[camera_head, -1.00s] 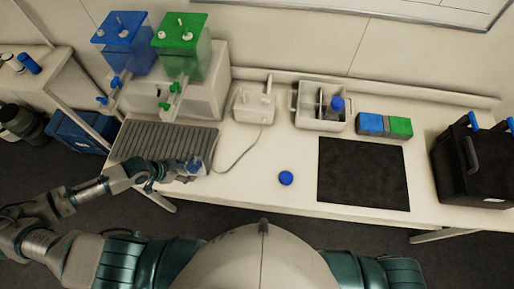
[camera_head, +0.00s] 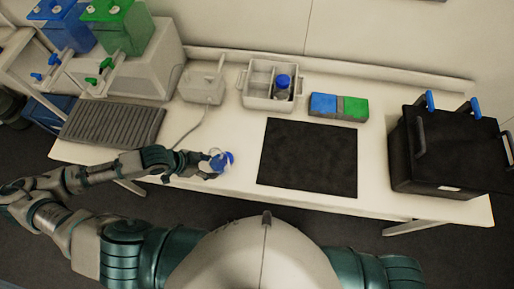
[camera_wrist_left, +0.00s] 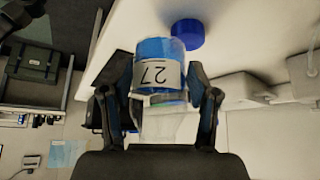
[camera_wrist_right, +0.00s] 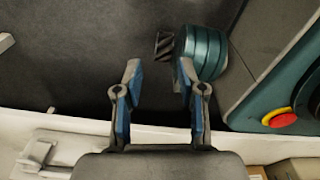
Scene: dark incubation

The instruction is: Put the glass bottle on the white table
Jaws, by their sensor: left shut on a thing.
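My left gripper (camera_head: 207,165) is shut on the glass bottle (camera_head: 214,165), near the front edge of the white table (camera_head: 225,125). In the left wrist view the bottle (camera_wrist_left: 157,75) sits between both fingers (camera_wrist_left: 158,95), with blue in it and a white label reading 27. A blue cap (camera_wrist_left: 187,33) lies on the table just beyond it, and in the head view the cap (camera_head: 227,158) is right beside the bottle. I cannot tell whether the bottle touches the table. My right gripper (camera_wrist_right: 158,70) is open and empty over dark floor, out of the head view.
A black mat (camera_head: 310,158) lies right of the bottle. A black case (camera_head: 445,150) fills the right end.

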